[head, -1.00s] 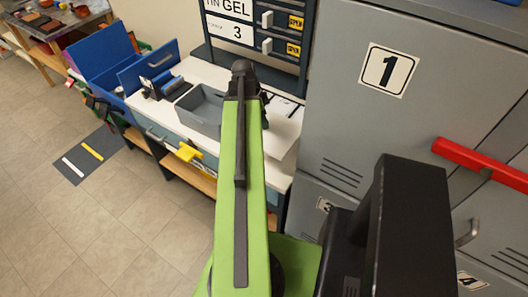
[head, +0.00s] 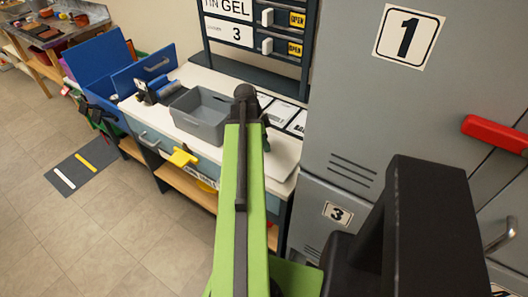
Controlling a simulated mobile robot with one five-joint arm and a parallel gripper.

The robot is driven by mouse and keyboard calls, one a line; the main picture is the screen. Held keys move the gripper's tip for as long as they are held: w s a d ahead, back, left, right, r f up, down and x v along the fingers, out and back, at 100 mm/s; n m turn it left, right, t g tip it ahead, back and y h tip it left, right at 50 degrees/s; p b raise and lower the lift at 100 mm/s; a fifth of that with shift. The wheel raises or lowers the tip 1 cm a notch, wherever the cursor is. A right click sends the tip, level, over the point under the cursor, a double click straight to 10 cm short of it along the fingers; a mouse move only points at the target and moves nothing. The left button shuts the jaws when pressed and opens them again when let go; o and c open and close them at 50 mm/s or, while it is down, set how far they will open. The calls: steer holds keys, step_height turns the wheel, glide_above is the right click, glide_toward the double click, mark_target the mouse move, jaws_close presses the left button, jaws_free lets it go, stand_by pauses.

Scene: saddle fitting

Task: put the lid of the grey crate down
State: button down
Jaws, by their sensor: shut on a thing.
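The grey crate (head: 197,128) stands open-topped on the white bench top (head: 196,73), left of my arm's end. I cannot make out its lid; my arm covers the area just right of the crate. My gripper (head: 264,136) is at the far end of my green arm, close to the crate's right side. It is mostly hidden behind the arm. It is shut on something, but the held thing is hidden.
A yellow handle (head: 181,157) sticks out at the bench front. A dark rack (head: 253,74) rises behind. Grey lockers (head: 350,100) with a red handle (head: 496,134) stand close on the right.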

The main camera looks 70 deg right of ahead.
steer(key=shift+f, duration=0.4)
steer(key=c, duration=1.1)
jaws_free()
steer(key=shift+c, duration=0.2)
steer(key=p+v, duration=1.2)
steer(key=shift+a+r, duration=0.15)
